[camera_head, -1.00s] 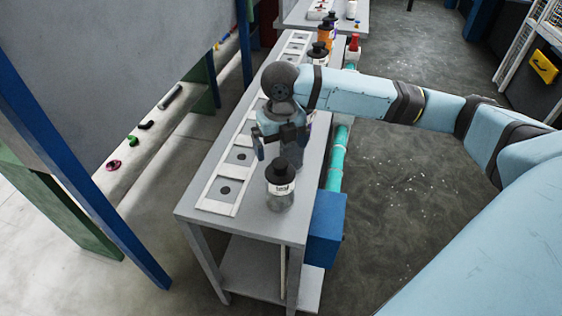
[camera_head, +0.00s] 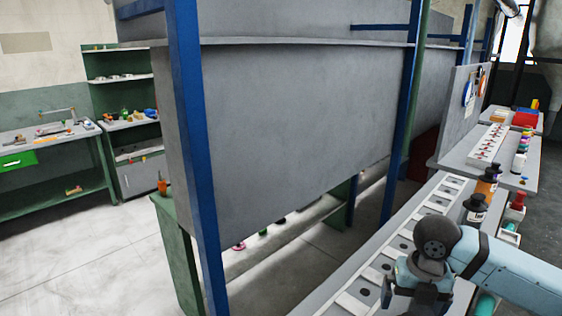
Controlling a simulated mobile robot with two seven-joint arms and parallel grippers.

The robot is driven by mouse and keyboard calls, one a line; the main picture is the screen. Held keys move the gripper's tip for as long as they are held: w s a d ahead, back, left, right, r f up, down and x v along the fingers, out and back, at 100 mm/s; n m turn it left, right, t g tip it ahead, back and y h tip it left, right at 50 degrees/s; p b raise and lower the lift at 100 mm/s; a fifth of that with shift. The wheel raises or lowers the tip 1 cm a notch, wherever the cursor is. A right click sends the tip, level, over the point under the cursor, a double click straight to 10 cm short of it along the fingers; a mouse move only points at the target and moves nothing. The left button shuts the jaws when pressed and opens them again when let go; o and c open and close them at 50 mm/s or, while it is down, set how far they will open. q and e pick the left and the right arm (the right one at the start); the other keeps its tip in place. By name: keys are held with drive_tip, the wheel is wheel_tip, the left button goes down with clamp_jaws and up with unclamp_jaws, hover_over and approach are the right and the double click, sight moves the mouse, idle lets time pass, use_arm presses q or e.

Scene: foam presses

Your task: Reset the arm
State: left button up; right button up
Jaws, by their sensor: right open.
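My right gripper (camera_head: 412,300) is at the bottom right, over the near part of a long grey bench (camera_head: 330,290). Its dark wrist and light blue arm (camera_head: 515,272) come in from the right. The jaws are open and I see nothing between them; the fingertips are partly cut off by the lower picture edge. My left gripper is not in view.
A row of white plates with dark discs (camera_head: 405,246) runs along the bench. Black-capped bottles (camera_head: 476,205) stand at its right edge, close to my arm. A large grey panel (camera_head: 290,130) on blue posts (camera_head: 194,150) stands left of the bench. Open floor lies further left.

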drive_tip(key=s+a+f+m+t+y, duration=0.2)
drive_tip(key=s+a+f+m+y, duration=0.1)
drive_tip(key=s+a+f+m, duration=0.75)
drive_tip(key=s+d+f+m+t+h, duration=0.15)
drive_tip(key=s+d+m, duration=0.35)
drive_tip(key=m, duration=0.5)
drive_tip(key=s+d+f+m+h, duration=0.1)
drive_tip(key=s+d+f+m, duration=0.1)
drive_tip(key=s+m, duration=0.7)
drive_tip(key=w+a+f+t+y+p, duration=0.1)
drive_tip(key=w+a+f+t, duration=0.2)
drive_tip(key=f, duration=0.3)
drive_tip(key=w+a+f+t+y, duration=0.1)
drive_tip(key=w+a+f+t, duration=0.2)
drive_tip(key=f, duration=0.3)
drive_tip(key=shift+w+t+p, duration=0.35)
drive_tip(key=shift+w+t, duration=0.2)
drive_tip(key=shift+w, duration=0.1)
